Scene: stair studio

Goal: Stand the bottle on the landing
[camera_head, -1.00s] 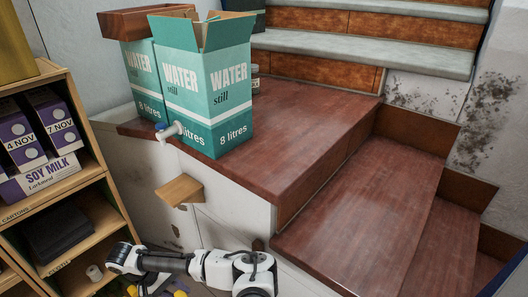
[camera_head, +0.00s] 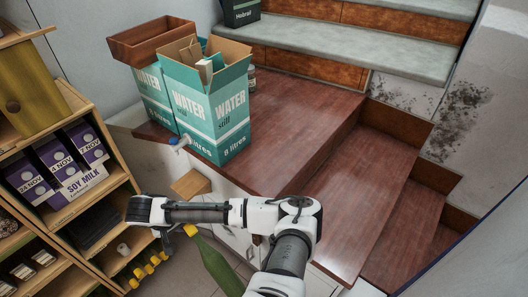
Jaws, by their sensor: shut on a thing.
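The green bottle (camera_head: 217,268) hangs tilted below my forearm, its upper end at my gripper (camera_head: 189,231) and its body slanting down to the right. My gripper is shut on it near the top; the jaws are small and partly hidden by my wrist. The bottle's lower end is cut off or hidden at the picture's bottom edge. The landing (camera_head: 290,120) is the reddish-brown wooden platform beyond my arm. The bottle is in front of the landing and apart from it.
A teal water carton (camera_head: 205,110), open on top, stands at the landing's left beside another carton under a brown wooden box (camera_head: 150,42). A wooden block (camera_head: 190,184) juts from the landing's front. Shelves with soy milk (camera_head: 75,178) stand left. The landing's middle and right are clear.

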